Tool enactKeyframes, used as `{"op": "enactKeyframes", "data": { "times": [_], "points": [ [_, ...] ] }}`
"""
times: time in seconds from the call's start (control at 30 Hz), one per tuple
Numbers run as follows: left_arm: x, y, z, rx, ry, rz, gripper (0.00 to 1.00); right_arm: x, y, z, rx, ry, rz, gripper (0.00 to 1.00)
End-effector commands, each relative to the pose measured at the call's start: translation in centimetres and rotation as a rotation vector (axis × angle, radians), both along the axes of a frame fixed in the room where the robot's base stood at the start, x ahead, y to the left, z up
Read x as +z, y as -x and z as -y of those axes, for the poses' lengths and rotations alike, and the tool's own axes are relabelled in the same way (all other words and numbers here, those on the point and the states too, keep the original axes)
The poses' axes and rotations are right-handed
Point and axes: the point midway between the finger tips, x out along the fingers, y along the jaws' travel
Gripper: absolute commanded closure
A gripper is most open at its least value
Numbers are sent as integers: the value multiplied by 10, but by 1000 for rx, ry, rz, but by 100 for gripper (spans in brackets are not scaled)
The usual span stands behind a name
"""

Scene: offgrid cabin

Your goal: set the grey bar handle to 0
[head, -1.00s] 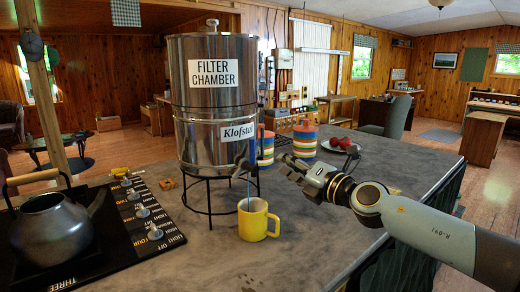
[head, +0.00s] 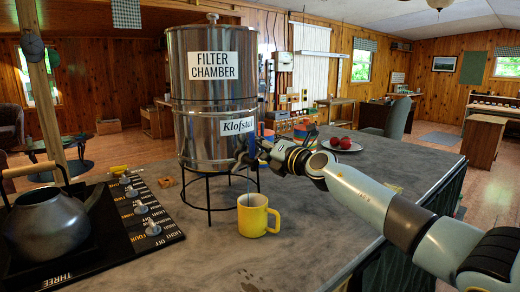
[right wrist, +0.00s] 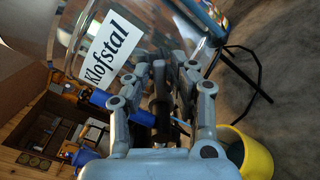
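The steel water filter (head: 214,100) stands on a black wire stand on the counter. Its tap (head: 243,160) sits low on the front, mostly hidden behind my right gripper (head: 262,153). The grey bar handle cannot be made out clearly in the head view. In the right wrist view, a dark bar-like part of the tap (right wrist: 160,103) lies between the fingers of my right gripper (right wrist: 171,72). The fingers are a small way apart; whether they press on it cannot be told. A thin blue stream (head: 249,184) runs down into the yellow mug (head: 258,216). My left gripper is out of view.
A stove top with several knobs (head: 141,210) and a grey kettle (head: 47,226) are at left. A plate with red fruit (head: 341,144) stands behind my right arm. Striped canisters are partly hidden behind that arm.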

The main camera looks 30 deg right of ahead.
Motion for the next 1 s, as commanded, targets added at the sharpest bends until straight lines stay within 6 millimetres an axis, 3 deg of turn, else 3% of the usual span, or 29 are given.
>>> {"op": "enactKeyframes", "data": {
  "times": [0.1,0.27,0.67,1.0],
  "points": [
    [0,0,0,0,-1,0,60,0,0,0,0,0,0,80],
    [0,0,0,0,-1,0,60,0,0,0,0,0,0,100],
    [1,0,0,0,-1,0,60,-1,1,1,-1,-30,-3,100],
    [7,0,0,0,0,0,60,-10,0,7,-2,-236,-20,100]
  ]
}}
